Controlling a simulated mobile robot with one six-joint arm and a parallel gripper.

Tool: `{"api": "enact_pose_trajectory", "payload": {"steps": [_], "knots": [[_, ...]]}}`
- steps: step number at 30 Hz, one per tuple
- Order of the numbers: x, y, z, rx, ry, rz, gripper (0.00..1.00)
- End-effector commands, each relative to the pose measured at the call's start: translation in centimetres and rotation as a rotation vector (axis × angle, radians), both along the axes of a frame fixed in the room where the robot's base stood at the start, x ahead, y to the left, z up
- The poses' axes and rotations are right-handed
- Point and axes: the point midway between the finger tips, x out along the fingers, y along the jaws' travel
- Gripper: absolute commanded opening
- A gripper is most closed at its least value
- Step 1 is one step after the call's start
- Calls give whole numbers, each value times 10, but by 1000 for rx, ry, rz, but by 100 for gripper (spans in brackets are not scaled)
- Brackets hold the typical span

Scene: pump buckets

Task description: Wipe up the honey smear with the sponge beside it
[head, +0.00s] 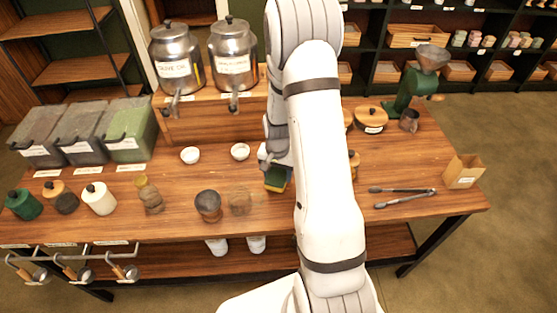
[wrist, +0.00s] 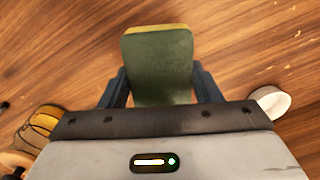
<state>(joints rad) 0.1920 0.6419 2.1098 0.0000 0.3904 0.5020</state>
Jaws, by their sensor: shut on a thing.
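My gripper (head: 276,168) is shut on the sponge (head: 276,180), which has a dark green face and a yellow layer. In the wrist view the sponge (wrist: 157,70) sticks out between the two dark fingers of my gripper (wrist: 160,88), its green face towards the camera. The sponge is over the middle of the wooden table; I cannot tell whether it touches the top. I cannot make out the honey smear for certain in either view; my arm hides part of the table.
A dark-topped jar (head: 208,206) and a brownish item (head: 240,201) stand left of the sponge near the front edge. Small white bowls (head: 240,152) lie behind. Two metal dispensers (head: 233,60) stand at the back.

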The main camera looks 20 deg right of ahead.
Motion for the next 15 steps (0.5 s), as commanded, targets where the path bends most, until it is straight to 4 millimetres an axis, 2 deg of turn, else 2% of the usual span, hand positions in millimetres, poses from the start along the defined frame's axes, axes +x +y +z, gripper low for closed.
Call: {"api": "enact_pose_trajectory", "payload": {"steps": [1,15], "knots": [[0,0,8,0,-1,-1,36],[0,-2,47,-1,-1,-3,36]]}}
